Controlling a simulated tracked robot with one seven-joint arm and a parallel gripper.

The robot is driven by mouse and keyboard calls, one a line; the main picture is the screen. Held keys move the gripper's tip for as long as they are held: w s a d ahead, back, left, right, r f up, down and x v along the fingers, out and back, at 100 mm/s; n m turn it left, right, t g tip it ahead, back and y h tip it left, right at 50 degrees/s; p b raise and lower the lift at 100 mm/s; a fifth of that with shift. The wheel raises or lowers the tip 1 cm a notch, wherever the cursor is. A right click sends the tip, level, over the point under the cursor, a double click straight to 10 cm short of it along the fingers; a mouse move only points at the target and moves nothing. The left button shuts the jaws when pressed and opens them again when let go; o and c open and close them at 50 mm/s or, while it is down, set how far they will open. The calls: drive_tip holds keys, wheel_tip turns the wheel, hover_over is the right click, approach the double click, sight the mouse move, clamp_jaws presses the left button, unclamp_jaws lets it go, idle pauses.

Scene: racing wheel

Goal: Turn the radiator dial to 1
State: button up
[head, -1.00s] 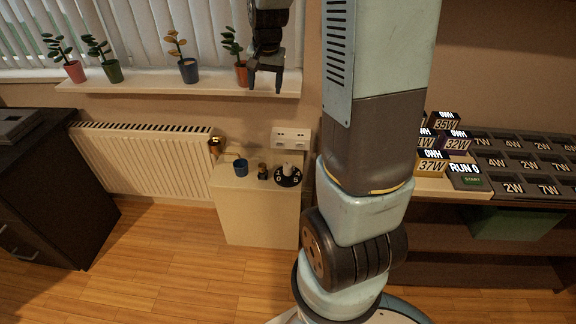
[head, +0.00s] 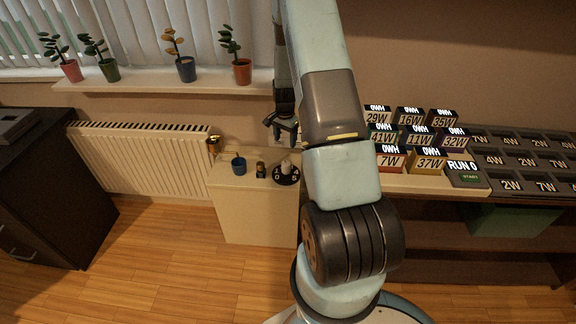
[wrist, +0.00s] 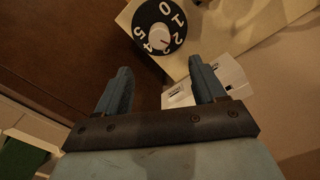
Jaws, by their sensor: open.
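The dial is a black disc with white numbers and a white knob. It sits on top of the cream cabinet (head: 240,205) in the head view, and it is the dial (wrist: 176,12) at the top of the wrist view. A small reddish mark shows on the knob's lower right, toward the 2 and 3 side; its exact reading is unclear. My gripper (head: 283,130) is open and empty, just above and behind the dial in the head view. In the wrist view its two fingers (wrist: 160,68) are spread, with the dial beyond their tips, apart from them.
A white radiator (head: 145,160) with a brass valve (head: 213,146) is left of the cabinet. Potted plants line the sill.

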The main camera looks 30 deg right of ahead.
sight(287, 163)
drive_tip(key=f, duration=1.5)
drive_tip(key=shift+d, duration=0.2)
drive_tip(key=shift+c, duration=0.3)
drive_tip(key=c, duration=0.9)
drive_tip(key=shift+d, duration=0.5)
drive_tip(key=shift+c, duration=0.5)
drive_tip(key=shift+s+a, duration=0.1)
drive_tip(key=shift+a, duration=0.3)
